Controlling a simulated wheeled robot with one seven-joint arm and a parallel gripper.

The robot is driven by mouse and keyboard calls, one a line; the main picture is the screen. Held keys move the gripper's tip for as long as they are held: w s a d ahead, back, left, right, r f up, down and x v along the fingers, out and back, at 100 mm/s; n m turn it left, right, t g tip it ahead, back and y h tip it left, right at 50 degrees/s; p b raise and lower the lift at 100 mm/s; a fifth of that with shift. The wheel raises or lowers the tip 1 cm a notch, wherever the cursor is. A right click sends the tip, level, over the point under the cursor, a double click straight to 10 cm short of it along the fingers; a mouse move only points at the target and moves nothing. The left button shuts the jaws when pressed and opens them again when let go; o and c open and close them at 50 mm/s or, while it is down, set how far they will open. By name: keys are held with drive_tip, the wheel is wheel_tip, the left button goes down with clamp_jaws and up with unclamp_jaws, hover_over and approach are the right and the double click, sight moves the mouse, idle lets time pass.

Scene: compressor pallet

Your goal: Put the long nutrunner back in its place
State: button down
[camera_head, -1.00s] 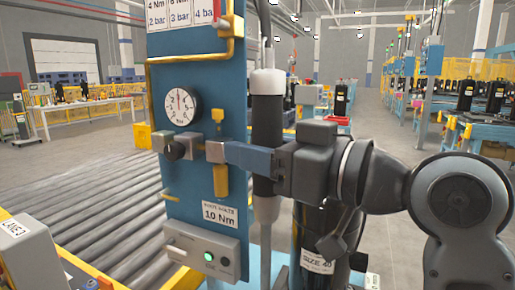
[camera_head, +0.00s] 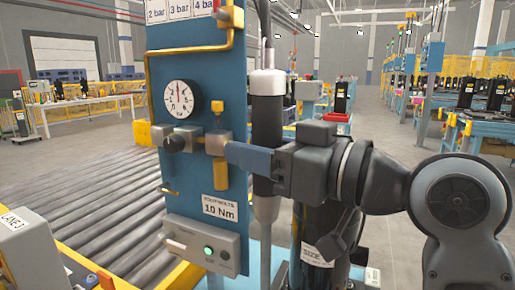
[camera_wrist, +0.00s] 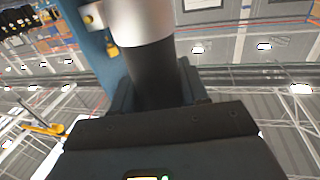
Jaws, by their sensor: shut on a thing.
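The long nutrunner (camera_head: 267,112) is an upright dark cylinder with a white-silver top and a paler, narrowing lower end. My gripper (camera_head: 260,161) is shut around its dark body, and its blue finger reaches left beside the blue panel. In the wrist view the nutrunner's dark body and silver section (camera_wrist: 140,22) stand between my gripper's fingers (camera_wrist: 155,85). The nutrunner stands to the right of the blue tool panel (camera_head: 230,100). Its lowest end is hard to make out. I cannot tell which holder is its place, or whether it touches the panel.
The panel carries a round gauge (camera_head: 181,100), yellow pipework, a 10 Nm label (camera_head: 219,208) and a control box (camera_head: 202,244) with a green light. A black compressor (camera_head: 322,235) stands close behind my arm. A roller conveyor (camera_head: 115,215) lies to the left.

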drive_tip(key=shift+f+b, duration=0.3)
drive_tip(key=c, duration=0.9)
unclamp_jaws()
drive_tip(key=o, duration=0.4)
drive_tip(key=shift+f, duration=0.2)
drive_tip(key=shift+v, duration=3.95)
